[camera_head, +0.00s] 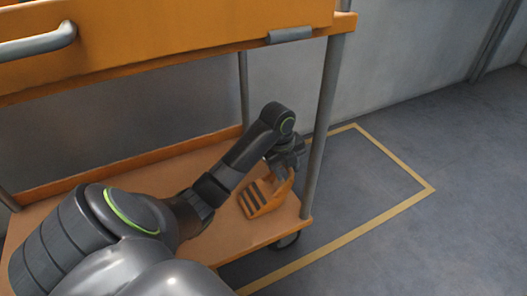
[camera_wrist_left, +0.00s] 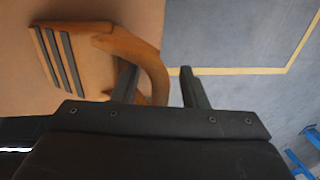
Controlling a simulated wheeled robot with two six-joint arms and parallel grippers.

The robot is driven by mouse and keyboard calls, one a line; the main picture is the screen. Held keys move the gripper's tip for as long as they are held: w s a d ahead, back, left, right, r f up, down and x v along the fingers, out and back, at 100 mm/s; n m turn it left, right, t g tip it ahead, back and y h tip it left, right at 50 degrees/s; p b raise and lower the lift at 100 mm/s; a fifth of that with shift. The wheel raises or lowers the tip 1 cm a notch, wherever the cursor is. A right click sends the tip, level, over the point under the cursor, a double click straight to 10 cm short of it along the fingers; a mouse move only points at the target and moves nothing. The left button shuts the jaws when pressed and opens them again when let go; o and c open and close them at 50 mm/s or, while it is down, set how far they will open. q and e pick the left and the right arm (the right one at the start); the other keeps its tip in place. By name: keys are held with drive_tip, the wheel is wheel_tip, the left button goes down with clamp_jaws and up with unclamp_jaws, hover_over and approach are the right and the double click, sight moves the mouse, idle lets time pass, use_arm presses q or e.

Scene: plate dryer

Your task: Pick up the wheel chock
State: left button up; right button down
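The orange wheel chock (camera_head: 262,200) with dark stripes sits on the lower shelf of an orange cart, near the shelf's right end. In the left wrist view the chock (camera_wrist_left: 52,62) is at upper left, with its curved handle (camera_wrist_left: 150,56) reaching toward my fingers. My left gripper (camera_head: 287,163) is right at the chock's handle. The wrist view shows its two fingers (camera_wrist_left: 157,72) apart, one within the handle's loop and one outside it. A gap shows between the handle and the outer finger. My right gripper is in neither view.
The cart's lower shelf (camera_head: 170,168) is otherwise bare where visible. A grey post (camera_head: 325,120) stands just right of my left gripper, and the cart's upper orange body (camera_head: 180,30) hangs above. Yellow-lined floor (camera_head: 375,195) lies to the right.

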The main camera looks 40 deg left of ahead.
use_arm(q)
clamp_jaws()
idle(0.3)
idle(1.2)
